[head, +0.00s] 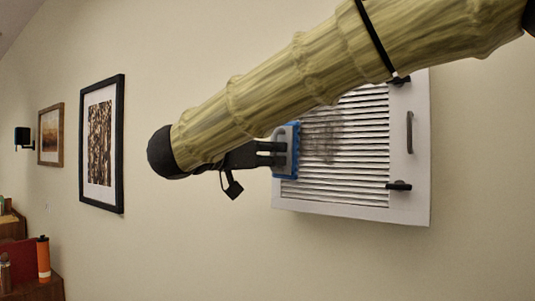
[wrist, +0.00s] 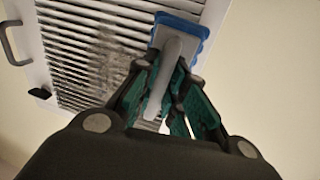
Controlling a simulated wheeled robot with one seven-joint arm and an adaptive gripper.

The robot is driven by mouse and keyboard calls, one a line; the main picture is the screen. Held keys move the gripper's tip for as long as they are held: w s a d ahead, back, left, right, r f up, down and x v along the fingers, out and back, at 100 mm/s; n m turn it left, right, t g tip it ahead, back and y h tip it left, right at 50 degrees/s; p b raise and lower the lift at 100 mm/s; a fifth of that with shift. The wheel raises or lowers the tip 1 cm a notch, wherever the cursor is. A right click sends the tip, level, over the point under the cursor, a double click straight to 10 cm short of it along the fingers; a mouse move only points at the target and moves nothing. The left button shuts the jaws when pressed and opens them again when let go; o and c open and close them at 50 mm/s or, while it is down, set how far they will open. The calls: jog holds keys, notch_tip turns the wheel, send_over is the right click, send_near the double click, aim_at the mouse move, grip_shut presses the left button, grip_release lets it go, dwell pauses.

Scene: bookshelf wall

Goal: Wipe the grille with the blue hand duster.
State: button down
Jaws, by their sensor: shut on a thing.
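The grille (head: 360,150) is a white slatted vent panel on the wall, with a grey dirty smudge (head: 322,135) on its left-middle slats. It also shows in the wrist view (wrist: 72,45), with the smudge (wrist: 112,48) beside the duster. The blue hand duster (head: 292,135) is at the grille's left edge; its grey handle (wrist: 172,65) and blue-edged head (wrist: 203,28) show in the wrist view. My gripper (wrist: 170,95) is shut on the duster's handle. Whether the pad touches the slats I cannot tell. My arm hides the grille's upper left in the head view.
The grille has a dark handle (head: 409,132) and a dark latch (head: 399,186) on its right side. Framed pictures (head: 102,143) (head: 50,135) and a wall lamp (head: 22,138) are to the left. An orange bottle (head: 43,258) stands on a shelf at lower left. The wall below the grille is clear.

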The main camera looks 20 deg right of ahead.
jog(key=shift+s+d, duration=0.85)
jog(key=shift+s, duration=0.3)
jog(key=shift+d, duration=0.1)
jog(key=shift+s+d, duration=1.2)
jog(key=shift+s, duration=0.2)
jog(key=shift+s, duration=0.1)
jog(key=shift+r+b, duration=1.35)
jog(key=shift+r, duration=0.25)
